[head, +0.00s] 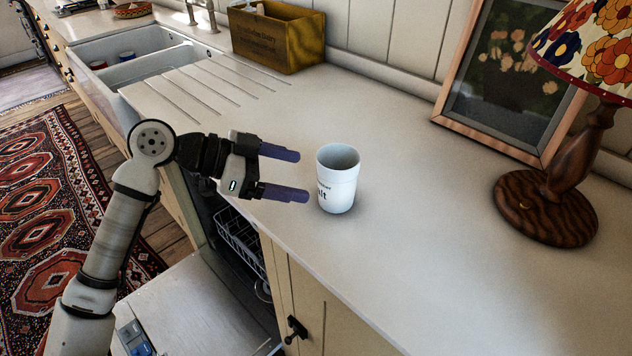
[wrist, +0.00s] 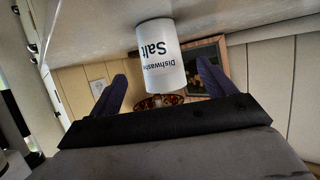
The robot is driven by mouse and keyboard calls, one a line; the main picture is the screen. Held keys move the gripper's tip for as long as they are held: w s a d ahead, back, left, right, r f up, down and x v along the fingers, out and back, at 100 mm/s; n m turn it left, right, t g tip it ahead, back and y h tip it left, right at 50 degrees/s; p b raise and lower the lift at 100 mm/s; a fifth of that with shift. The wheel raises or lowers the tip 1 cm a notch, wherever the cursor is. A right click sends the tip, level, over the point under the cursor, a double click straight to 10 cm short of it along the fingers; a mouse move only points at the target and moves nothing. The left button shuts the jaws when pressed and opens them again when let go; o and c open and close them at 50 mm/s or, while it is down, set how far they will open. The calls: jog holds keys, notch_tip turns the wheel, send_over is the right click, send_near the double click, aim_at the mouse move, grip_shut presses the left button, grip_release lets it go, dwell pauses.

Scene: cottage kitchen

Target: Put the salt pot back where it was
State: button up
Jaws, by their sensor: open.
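The salt pot (head: 338,180) is a white, open-topped cup with dark lettering, standing upright on the pale counter near its front edge. In the wrist view the pot (wrist: 160,58) appears upside down, and its lettering reads "Dishwasher Salt". My gripper (head: 297,176) is open, with its two purple fingers pointing right toward the pot. The fingertips are just left of the pot and look apart from it. In the wrist view the pot lies ahead, between the two fingers of my gripper (wrist: 160,83). Nothing is held.
A lamp (head: 546,208) with a floral shade and a framed picture (head: 437,115) stand at the right. A wooden box (head: 290,45) and a white sink (head: 140,65) are at the back left. An open dishwasher (head: 205,300) is below the counter. Counter right of the pot is clear.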

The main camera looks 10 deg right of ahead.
jog(key=v, duration=0.4)
jog(key=shift+a+r+b, duration=0.2)
jog(key=shift+a+b, duration=0.15)
